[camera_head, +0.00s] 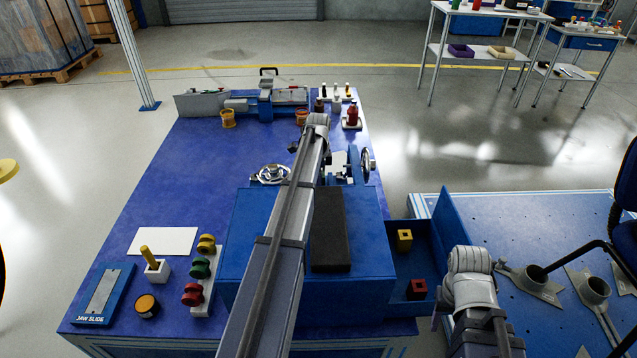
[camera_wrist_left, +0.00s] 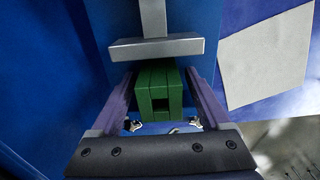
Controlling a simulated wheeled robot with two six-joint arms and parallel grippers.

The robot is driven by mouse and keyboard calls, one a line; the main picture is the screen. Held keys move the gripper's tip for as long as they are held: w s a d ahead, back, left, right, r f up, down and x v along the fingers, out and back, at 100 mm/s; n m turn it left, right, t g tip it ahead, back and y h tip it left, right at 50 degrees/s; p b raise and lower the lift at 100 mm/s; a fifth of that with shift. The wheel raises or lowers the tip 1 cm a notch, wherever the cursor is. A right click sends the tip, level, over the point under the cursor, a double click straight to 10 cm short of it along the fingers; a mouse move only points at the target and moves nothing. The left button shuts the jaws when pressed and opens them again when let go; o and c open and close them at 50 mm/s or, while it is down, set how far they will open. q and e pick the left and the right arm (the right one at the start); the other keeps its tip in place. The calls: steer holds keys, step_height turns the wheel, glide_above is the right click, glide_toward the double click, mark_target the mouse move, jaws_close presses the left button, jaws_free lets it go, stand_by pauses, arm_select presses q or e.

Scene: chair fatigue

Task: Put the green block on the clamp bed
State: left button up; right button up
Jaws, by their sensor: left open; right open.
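The green block (camera_wrist_left: 158,92) sits between the two fingers of my left gripper (camera_wrist_left: 158,110) in the left wrist view. The fingers are open, one on each side of it. A grey T-shaped metal piece (camera_wrist_left: 155,47) lies just beyond the block, very close to it. I cannot tell whether they touch, nor what lies under the block. My right gripper (camera_head: 439,310) shows only in part at the lower right, away from the block.
A blue box (camera_head: 250,235) with a black pad (camera_head: 330,230) stands under my left arm. A blue tray (camera_head: 425,262) holds a yellow block (camera_head: 404,240) and a red block (camera_head: 416,289). Spools, a jaw slide plate (camera_head: 103,293) and a white sheet (camera_head: 163,241) lie at the left.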

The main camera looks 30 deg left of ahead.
arm_select(q)
steer(key=shift+r, duration=0.15)
step_height(320, 180, up, 12)
steer(key=p, duration=1.2)
steer(key=shift+n, duration=0.8)
steer(key=s+d, duration=0.1)
steer(key=d, duration=0.3)
steer(key=s+d, duration=0.2)
steer(key=d, duration=0.3)
steer(key=s+d, duration=0.2)
steer(key=d, duration=0.3)
steer(key=shift+s, duration=0.15)
steer(key=shift+n, duration=0.9)
steer(key=s+d, duration=0.2)
steer(key=d, duration=0.1)
steer(key=s+d, duration=0.1)
steer(key=d, duration=0.2)
steer(key=s+d, duration=0.2)
steer(key=d, duration=0.1)
steer(key=shift+s+d, duration=0.2)
steer(key=shift+s, duration=0.15)
steer(key=s+d+n+y, duration=0.1)
steer(key=s+d+n, duration=0.3)
steer(key=s+d, duration=0.9)
steer(key=s, duration=0.3)
steer(key=shift+s+d, duration=0.25)
steer(key=shift+d, duration=0.1)
steer(key=shift+r, duration=0.1)
